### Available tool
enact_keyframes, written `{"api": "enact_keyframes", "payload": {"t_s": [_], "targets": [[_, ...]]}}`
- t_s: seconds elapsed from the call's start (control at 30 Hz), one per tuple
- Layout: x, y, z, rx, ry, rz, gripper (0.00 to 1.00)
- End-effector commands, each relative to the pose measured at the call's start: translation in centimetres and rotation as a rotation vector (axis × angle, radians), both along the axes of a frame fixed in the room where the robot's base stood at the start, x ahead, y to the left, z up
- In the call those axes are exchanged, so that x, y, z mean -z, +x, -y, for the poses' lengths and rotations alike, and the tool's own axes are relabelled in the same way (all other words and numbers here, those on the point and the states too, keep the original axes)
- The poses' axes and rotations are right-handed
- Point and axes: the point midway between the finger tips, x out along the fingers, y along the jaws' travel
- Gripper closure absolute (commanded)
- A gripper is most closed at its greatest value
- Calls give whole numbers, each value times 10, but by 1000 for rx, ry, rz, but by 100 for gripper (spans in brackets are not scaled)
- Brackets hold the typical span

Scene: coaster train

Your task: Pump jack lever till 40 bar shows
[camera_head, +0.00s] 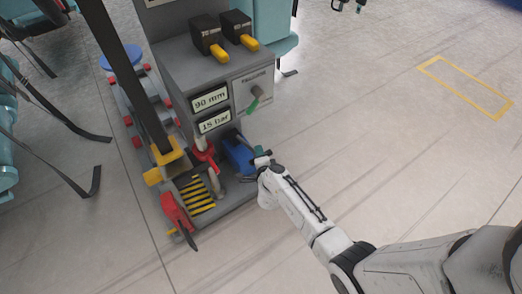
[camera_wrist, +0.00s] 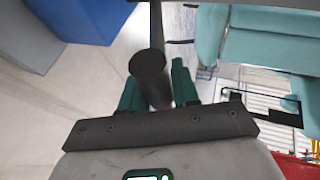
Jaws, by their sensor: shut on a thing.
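The display panel (camera_head: 213,120) on the grey machine reads 15 bar, and the panel (camera_head: 209,98) above it reads 90 mm. A blue jack body (camera_head: 237,152) sits low on the machine's right side. My gripper (camera_head: 262,158) is beside the blue body at its right. In the wrist view, the green fingers of my gripper (camera_wrist: 157,88) are on both sides of a dark round-ended bar, the jack lever (camera_wrist: 148,66), and shut on it. The lever is mostly hidden by my gripper in the head view.
A red lever (camera_head: 178,215) and a yellow-black striped plate (camera_head: 196,195) are on the machine's base. Teal seats (camera_head: 275,20) stand behind. The floor to the right is clear.

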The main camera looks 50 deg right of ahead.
Motion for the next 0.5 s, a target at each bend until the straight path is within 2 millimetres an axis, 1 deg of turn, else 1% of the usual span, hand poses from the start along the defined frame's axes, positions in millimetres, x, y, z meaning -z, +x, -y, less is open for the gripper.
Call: {"api": "enact_keyframes", "payload": {"t_s": [0.03, 0.27, 0.5], "targets": [[-15, 4, 1, -1, 3, -12, 100], [-27, 10, 2, -1, 25, -82, 100], [-42, 19, 4, -2, 22, -76, 100]]}}
